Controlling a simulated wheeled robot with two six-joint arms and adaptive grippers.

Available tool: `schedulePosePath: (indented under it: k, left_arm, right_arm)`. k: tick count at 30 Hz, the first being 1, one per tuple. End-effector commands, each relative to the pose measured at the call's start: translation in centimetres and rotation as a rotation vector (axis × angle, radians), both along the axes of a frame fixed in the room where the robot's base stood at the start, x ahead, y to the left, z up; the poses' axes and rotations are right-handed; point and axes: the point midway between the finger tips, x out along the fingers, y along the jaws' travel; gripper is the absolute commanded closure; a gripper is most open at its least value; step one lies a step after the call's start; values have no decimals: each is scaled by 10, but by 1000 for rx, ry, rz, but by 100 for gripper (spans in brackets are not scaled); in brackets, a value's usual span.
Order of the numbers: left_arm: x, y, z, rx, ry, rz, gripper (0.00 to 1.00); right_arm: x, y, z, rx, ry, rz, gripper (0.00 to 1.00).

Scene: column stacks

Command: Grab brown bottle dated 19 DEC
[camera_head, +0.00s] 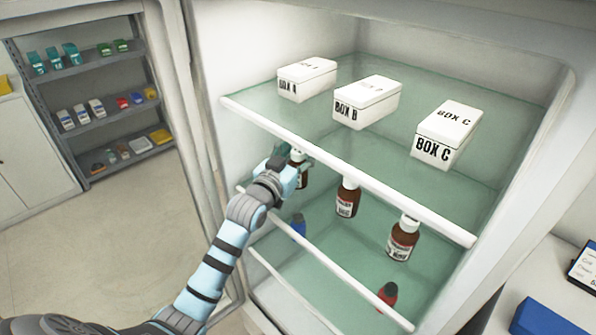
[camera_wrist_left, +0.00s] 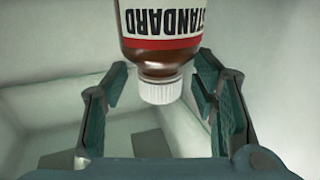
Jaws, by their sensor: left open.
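Three brown bottles with white caps and white labels stand upright on the fridge's middle shelf in the head view: a left bottle (camera_head: 303,179), a middle bottle (camera_head: 347,198) and a right bottle (camera_head: 402,240). Their dates are too small to read. My left gripper (camera_head: 291,172) is at the left bottle and partly hides it. In the left wrist view a brown bottle (camera_wrist_left: 162,45) appears upside down, with "STANDARD" on its label; no date shows. Its white cap (camera_wrist_left: 160,91) lies between the open fingers (camera_wrist_left: 160,85), with gaps on both sides. My right gripper is not in view.
Boxes A (camera_head: 306,80), B (camera_head: 366,103) and C (camera_head: 446,134) stand on the glass shelf above. Its white front edge (camera_head: 350,172) runs close over the bottles. A blue item (camera_head: 298,226) and a red item (camera_head: 387,294) are lower down.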

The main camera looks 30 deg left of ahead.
Motion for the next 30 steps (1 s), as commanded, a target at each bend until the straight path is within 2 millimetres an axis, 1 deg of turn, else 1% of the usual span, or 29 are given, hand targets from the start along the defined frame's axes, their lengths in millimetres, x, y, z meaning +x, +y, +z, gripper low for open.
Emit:
schedulePosePath:
  k: [1, 2, 3, 11, 24, 26, 30]
  left_arm:
    - [0, 0, 0, 0, 0, 0, 47]
    - [0, 0, 0, 0, 0, 0, 52]
    - [0, 0, 0, 0, 0, 0, 58]
    - [0, 0, 0, -1, 1, 0, 100]
    - [-1, 0, -1, -3, 5, 0, 100]
    - [-1, 0, 1, -3, 5, 0, 100]
    - [0, 0, 15, -2, 1, 0, 100]
  right_arm:
    - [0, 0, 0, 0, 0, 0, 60]
    - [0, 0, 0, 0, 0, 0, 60]
    - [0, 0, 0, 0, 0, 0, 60]
    - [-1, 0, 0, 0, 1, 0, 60]
    - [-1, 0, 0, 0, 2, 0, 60]
    - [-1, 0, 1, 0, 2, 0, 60]
    - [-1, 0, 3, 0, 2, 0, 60]
